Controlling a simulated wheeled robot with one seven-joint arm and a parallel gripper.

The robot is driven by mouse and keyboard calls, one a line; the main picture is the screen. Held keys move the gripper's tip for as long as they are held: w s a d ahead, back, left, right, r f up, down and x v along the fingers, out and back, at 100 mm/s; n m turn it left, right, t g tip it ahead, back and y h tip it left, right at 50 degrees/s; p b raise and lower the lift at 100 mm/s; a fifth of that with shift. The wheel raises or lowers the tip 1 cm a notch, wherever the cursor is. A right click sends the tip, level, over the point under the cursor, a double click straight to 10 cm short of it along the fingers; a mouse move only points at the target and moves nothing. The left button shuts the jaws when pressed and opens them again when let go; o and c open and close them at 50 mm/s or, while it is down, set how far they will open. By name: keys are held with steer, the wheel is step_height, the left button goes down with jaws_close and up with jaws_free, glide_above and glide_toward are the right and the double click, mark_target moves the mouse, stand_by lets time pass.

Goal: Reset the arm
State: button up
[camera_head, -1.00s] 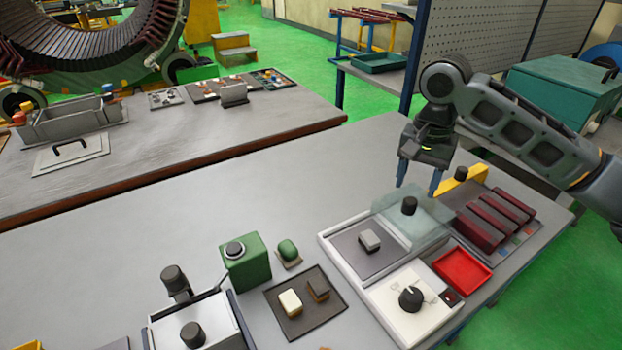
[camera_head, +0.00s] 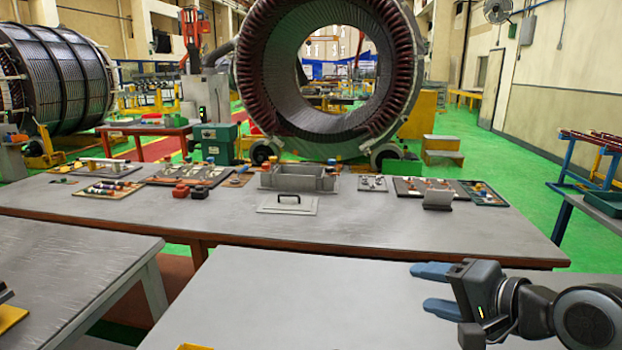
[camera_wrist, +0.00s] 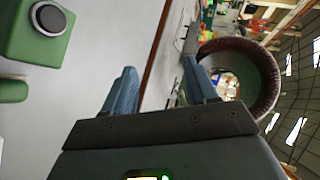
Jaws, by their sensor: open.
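My gripper (camera_head: 437,290) is at the lower right of the head view, over the near grey table (camera_head: 300,300). Its two blue fingers point left and stand apart with nothing between them. In the wrist view the fingers of my gripper (camera_wrist: 160,92) are also spread and empty. The bare tabletop and the far table's edge show beyond them. My arm reaches in from the right edge of the head view.
A long grey table (camera_head: 370,235) holds a grey box (camera_head: 300,178), a lid with a handle (camera_head: 288,204) and several trays. A large stator ring (camera_head: 255,75) stands behind. In the wrist view a green box (camera_wrist: 40,28) with a round black top is at upper left.

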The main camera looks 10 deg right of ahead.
steer(key=s+a+f+m+t+h, duration=0.1)
steer(key=s+a+f+t, duration=0.1)
steer(key=s+a+t, duration=0.45)
steer(key=s+a+f+g+h, duration=0.35)
steer(key=s+f, duration=0.45)
steer(key=s, duration=0.4)
steer(key=s+d+n, duration=0.2)
steer(key=s+n, duration=0.2)
steer(key=s, duration=0.3)
steer(key=s+d+r+n, duration=0.1)
steer(key=s+d+n, duration=0.1)
steer(key=s+n, duration=0.2)
steer(key=s+d+n+h+b, duration=0.1)
steer(key=s+d+n, duration=0.2)
steer(key=s, duration=0.8)
steer(key=shift+r+n, duration=0.4)
